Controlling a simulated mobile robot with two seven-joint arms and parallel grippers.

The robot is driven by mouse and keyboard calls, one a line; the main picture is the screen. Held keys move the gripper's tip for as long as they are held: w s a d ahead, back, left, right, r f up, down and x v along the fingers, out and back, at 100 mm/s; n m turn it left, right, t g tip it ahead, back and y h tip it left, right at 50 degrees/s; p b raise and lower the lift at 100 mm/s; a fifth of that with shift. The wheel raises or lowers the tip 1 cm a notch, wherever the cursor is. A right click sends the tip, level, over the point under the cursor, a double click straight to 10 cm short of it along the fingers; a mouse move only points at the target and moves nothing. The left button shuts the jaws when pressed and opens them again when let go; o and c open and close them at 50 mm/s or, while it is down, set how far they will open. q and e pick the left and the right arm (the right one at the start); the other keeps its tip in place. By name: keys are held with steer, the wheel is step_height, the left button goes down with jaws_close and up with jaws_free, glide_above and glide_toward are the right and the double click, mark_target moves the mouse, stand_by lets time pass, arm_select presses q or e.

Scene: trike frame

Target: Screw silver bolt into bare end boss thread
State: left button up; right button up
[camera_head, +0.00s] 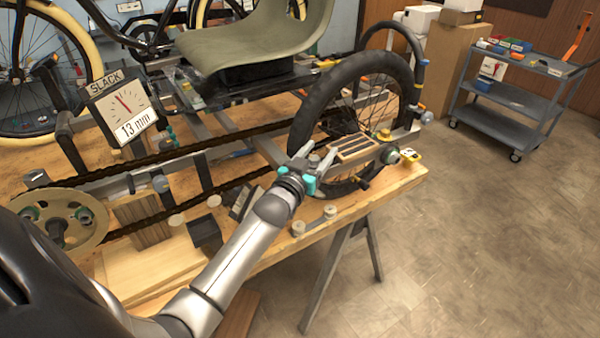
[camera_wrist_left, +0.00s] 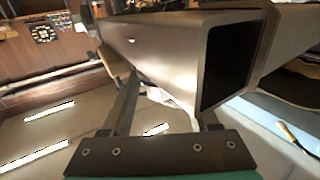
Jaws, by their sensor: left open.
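My left gripper (camera_head: 316,154) is open, with its fingers pointing up beside the black-tyred wheel (camera_head: 345,95) and left of a slotted wooden block (camera_head: 355,147). In the left wrist view, a large grey metal tube (camera_wrist_left: 180,45) with a dark square open end fills the space beyond the gripper's base plate. I cannot make out the silver bolt or the bare boss thread for certain. No held object shows between the fingers. My right gripper is out of view.
The trike frame and its chains lie across the wooden workbench (camera_head: 400,186). A gauge (camera_head: 117,107) reading SLACK, 13 mm, stands at left above a large sprocket (camera_head: 58,220). A blue-grey cart (camera_head: 515,93) stands at back right. Floor right of the bench is clear.

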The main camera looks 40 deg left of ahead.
arm_select(q)
steer(key=s+d, duration=0.1)
steer(key=s, duration=1.3)
steer(key=shift+s+d+p, duration=0.2)
steer(key=shift+d+p, duration=0.15)
stand_by(0.5)
steer(key=o, duration=0.6)
steer(key=shift+f, duration=0.1)
steer(key=shift+c, duration=0.2)
steer(key=shift+s, duration=0.1)
